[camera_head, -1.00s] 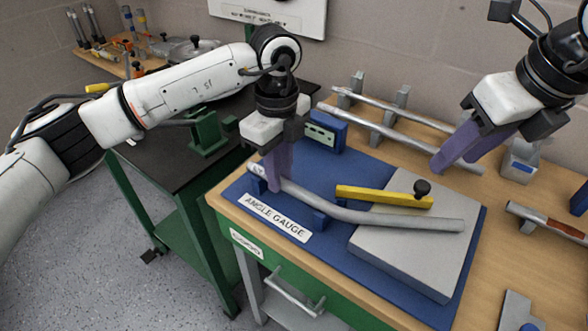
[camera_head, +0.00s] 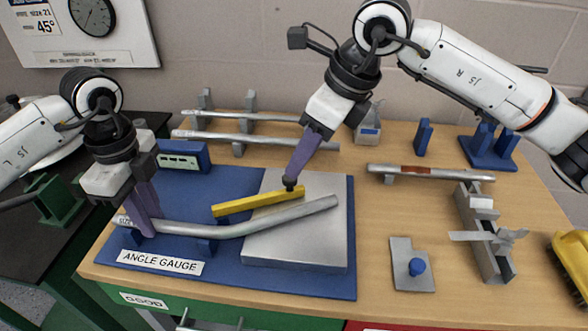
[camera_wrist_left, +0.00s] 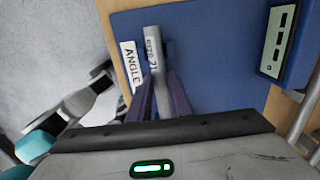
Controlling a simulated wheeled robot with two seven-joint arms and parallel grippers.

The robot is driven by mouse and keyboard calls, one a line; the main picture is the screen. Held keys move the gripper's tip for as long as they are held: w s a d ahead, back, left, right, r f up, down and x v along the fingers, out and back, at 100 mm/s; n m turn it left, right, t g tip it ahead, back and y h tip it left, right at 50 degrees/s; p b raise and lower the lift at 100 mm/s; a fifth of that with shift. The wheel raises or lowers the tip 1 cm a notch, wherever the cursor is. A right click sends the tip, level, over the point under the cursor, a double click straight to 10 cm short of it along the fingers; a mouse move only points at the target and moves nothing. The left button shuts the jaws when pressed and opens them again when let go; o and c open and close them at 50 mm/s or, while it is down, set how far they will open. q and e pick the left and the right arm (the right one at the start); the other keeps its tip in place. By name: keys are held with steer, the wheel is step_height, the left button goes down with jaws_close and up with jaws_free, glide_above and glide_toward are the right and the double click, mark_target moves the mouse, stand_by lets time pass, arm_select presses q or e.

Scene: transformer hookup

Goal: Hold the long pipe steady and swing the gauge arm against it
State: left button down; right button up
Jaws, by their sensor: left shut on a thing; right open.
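The long grey pipe (camera_head: 262,224), bent along its length, lies across the blue angle gauge board (camera_head: 330,285) and the raised grey plate (camera_head: 300,255). My left gripper (camera_head: 147,226) is shut on its left end; the left wrist view shows the fingers (camera_wrist_left: 158,100) around the pipe (camera_wrist_left: 153,50), by its size label. The yellow gauge arm (camera_head: 238,206) lies behind the pipe, angled towards it, with a narrow gap at its left end. My right gripper (camera_head: 290,180) is open with its fingertips at the dark knob on the arm's right end, partly hiding it.
Two straight pipes (camera_head: 250,137) rest on a rack at the back. Another pipe (camera_head: 430,173), a metal fixture (camera_head: 488,240) and a small plate with a blue knob (camera_head: 412,270) are on the right. Bare wood lies between the board and these.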

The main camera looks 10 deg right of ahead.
steer(key=shift+x, duration=2.75)
jaws_close()
